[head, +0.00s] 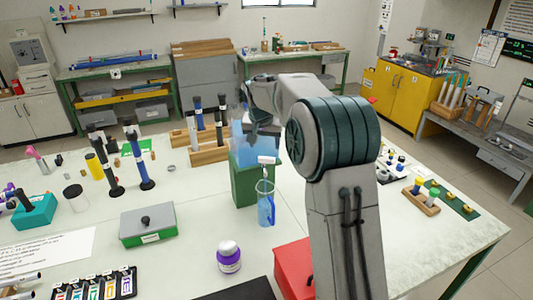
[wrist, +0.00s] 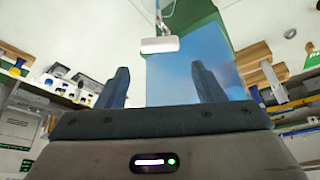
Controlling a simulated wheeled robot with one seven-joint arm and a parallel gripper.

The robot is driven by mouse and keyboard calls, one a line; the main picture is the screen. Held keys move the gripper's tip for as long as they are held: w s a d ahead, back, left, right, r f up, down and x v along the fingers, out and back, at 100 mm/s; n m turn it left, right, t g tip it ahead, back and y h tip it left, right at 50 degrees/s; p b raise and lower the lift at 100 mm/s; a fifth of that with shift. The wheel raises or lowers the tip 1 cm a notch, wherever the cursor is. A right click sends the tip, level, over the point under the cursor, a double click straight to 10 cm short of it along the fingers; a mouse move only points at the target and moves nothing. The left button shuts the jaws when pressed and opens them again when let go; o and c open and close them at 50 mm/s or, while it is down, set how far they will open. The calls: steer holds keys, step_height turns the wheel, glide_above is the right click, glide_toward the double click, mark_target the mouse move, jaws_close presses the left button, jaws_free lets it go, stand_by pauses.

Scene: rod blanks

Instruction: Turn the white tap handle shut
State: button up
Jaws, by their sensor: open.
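The white tap handle (head: 267,160) is a small bar, set crosswise at the front of a translucent blue tank (head: 240,138) on a green block (head: 243,180). A clear measuring cylinder with blue liquid (head: 266,208) stands below the handle. In the wrist view the handle (wrist: 160,45) shows beyond my fingertips, roughly midway between them. My gripper (wrist: 162,78) is open and empty; its fingers are apart and no contact with the handle shows. The tank (wrist: 190,75) lies behind the right finger in that view. My arm hides part of the tank in the head view.
A wooden rack with dark-topped rods (head: 208,153) stands left of the tank. A purple-labelled bottle (head: 229,257), a green-and-grey box (head: 148,226) and a red box (head: 292,268) are nearer. Bare white table lies left of the cylinder.

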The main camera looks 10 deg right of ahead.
mark_target(267, 157)
steer(key=p+x, duration=0.1)
steer(key=x, duration=0.6)
steer(key=shift+w+f+p, duration=0.1)
steer(key=shift+f+p, duration=0.25)
steer(key=shift+f, duration=0.05)
steer(key=c, duration=0.7)
steer(key=shift+n+b, duration=0.3)
steer(key=shift+n, duration=0.1)
steer(key=shift+w+d+n+y+b, duration=0.15)
steer(key=shift+n+y+b, duration=0.35)
steer(key=shift+n, duration=0.4)
steer(key=shift+w+n+y, duration=0.15)
steer(key=shift+n+y, duration=0.55)
steer(key=shift+n, duration=1.1)
